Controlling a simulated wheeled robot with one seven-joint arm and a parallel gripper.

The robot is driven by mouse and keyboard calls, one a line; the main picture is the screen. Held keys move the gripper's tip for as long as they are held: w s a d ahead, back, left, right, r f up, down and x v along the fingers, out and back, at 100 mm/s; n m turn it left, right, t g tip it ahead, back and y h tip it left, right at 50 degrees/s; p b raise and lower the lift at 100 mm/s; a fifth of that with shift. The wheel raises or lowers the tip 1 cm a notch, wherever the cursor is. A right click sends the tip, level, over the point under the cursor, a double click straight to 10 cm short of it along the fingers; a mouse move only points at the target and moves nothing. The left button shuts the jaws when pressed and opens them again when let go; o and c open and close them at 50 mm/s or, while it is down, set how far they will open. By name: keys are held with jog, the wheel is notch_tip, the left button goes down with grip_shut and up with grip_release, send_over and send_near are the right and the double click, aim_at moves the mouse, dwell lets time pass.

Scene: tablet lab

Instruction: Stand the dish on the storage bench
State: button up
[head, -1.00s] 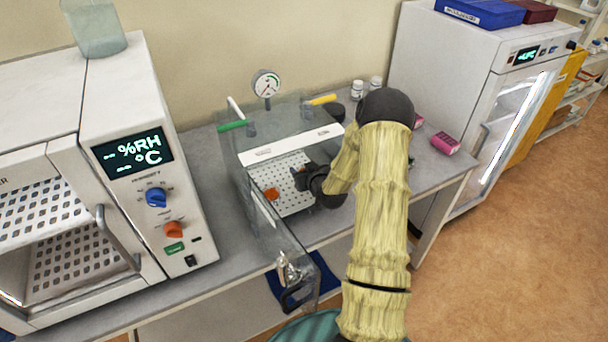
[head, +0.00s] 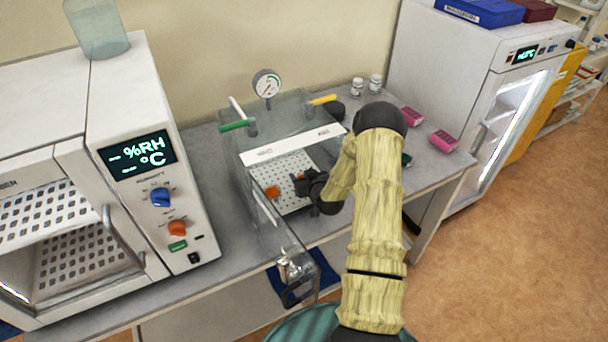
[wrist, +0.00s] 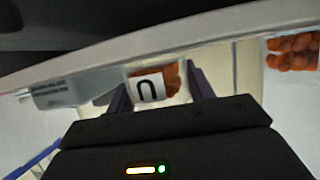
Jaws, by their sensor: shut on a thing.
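My gripper (head: 301,185) reaches through the open front of a clear-walled chamber (head: 262,162), above its white perforated shelf. In the wrist view my gripper's two fingers (wrist: 162,90) are shut on a small dish (wrist: 170,80) with orange-brown contents and a white label with a dark mark. In the head view the held dish is too hidden by my gripper to make out. A second orange-brown item (head: 272,193) is on the shelf to the left of my gripper; similar orange-brown pieces (wrist: 293,52) show at the wrist view's upper right. I cannot tell which surface is the storage bench.
The chamber's clear door (head: 284,240) stands open toward the front. A humidity cabinet (head: 150,160) stands left on the grey bench (head: 225,245). Pink boxes (head: 444,141) and white bottles (head: 375,83) are on the bench's right side. A white glass-door cabinet (head: 470,80) stands farther right.

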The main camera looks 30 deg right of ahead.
jog(key=shift+f, duration=0.25)
jog(key=o, duration=1)
jog(key=shift+r, duration=0.15)
jog(key=shift+s, duration=0.15)
jog(key=b+v, duration=0.6)
jog(key=v, duration=1.1)
